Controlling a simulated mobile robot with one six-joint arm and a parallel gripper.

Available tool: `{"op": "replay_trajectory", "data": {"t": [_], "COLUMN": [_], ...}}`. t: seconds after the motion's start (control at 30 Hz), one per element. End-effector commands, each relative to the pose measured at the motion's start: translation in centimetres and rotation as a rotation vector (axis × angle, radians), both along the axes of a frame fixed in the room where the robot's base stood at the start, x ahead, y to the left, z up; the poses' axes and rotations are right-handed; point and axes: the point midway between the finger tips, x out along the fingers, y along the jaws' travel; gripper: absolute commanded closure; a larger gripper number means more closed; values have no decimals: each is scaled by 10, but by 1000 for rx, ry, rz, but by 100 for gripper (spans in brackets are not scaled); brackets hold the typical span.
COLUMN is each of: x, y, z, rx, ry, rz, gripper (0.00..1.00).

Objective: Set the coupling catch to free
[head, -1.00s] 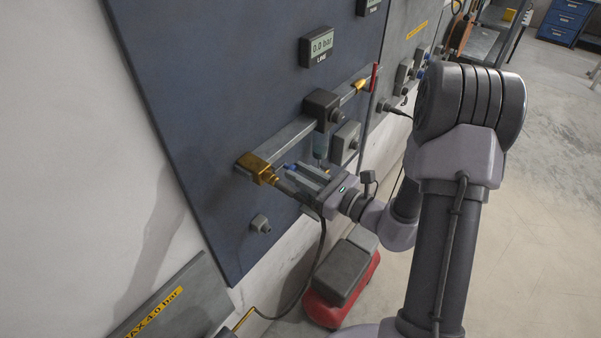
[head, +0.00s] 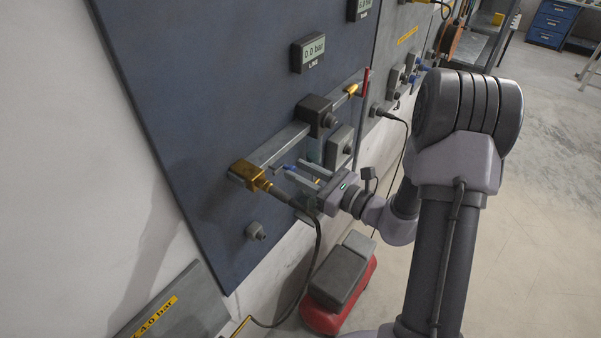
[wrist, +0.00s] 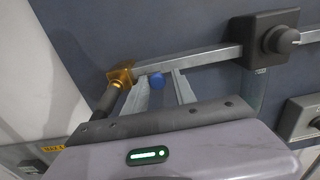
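The brass coupling (head: 246,173) sits at the left end of the grey rail on the blue panel. A dark hose leaves it. In the wrist view the coupling (wrist: 121,76) is just left of my fingers. A small blue knob (wrist: 156,81), perhaps the catch, is just right of it. My gripper (head: 294,169) is open at the rail, with the fingers apart. In the wrist view the blue knob shows between the fingertips of my gripper (wrist: 161,80). I cannot tell whether either finger touches it. The catch's setting cannot be read.
A dark block with a knob (head: 314,117) sits further right along the rail (head: 281,144). A display (head: 308,52) above reads 0.0 bar. A red and grey unit (head: 340,279) stands on the floor below. The hose (head: 316,255) hangs beneath my gripper.

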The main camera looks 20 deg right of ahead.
Motion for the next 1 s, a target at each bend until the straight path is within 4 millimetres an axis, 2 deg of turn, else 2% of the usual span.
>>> {"op": "replay_trajectory", "data": {"t": [0.27, 0.4, 0.47, 0.8, 1.0], "x": [-1, -10, -20, -109, -137], "y": [0, -8, -16, -80, -100], "z": [0, -2, -2, -2, -1], "rx": [0, -1, 0, -1, -1], "ry": [0, 1, 0, -1, -1], "rz": [0, -3, -5, -6, -2], "gripper": [69, 69, 69, 69, 69]}}
